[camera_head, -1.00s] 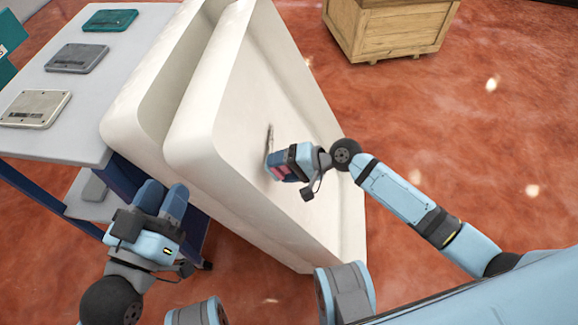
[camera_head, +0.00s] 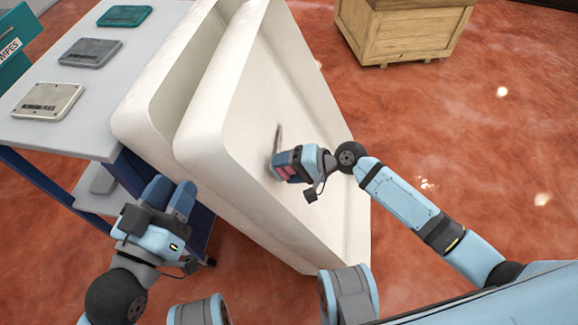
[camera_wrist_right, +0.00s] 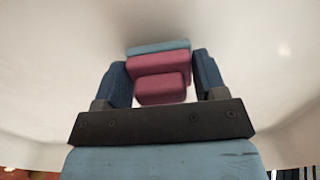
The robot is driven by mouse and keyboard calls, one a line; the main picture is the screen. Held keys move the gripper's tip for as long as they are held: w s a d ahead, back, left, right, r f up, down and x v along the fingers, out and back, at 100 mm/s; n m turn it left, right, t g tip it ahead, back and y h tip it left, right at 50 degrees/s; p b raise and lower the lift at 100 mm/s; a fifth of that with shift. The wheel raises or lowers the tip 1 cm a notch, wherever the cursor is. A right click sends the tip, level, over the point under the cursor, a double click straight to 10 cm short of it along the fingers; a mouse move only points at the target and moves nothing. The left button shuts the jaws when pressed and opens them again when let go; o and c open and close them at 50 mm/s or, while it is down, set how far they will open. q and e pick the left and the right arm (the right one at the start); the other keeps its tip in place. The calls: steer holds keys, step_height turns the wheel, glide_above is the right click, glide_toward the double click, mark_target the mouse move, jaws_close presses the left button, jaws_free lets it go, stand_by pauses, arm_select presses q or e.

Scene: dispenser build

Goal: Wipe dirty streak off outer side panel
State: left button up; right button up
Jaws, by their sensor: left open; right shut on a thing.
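The white side panel (camera_head: 235,125) stands tilted in the middle of the head view. A dark vertical streak (camera_head: 278,136) shows on its face, just above my right gripper. My right gripper (camera_head: 277,165) is shut on a pink and light-blue wiping pad (camera_wrist_right: 160,75) and is close against the panel face. In the right wrist view the pad sits between the two dark-blue fingers, facing the white surface. Whether the pad touches the panel is hard to tell, and the part of the streak behind it is hidden. My left gripper (camera_head: 169,196) is open and empty beside the cart, left of the panel.
A grey-topped cart (camera_head: 60,128) at left carries a teal plate (camera_head: 124,16), a grey plate (camera_head: 90,53) and a cream plate (camera_head: 47,101). A teal box marked WIPES (camera_head: 12,60) is at the far left. A wooden crate (camera_head: 405,32) stands behind on open red floor.

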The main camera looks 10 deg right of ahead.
steer(key=shift+w+a+f, duration=0.2)
steer(key=shift+a+f, duration=0.05)
steer(key=shift+a, duration=0.25)
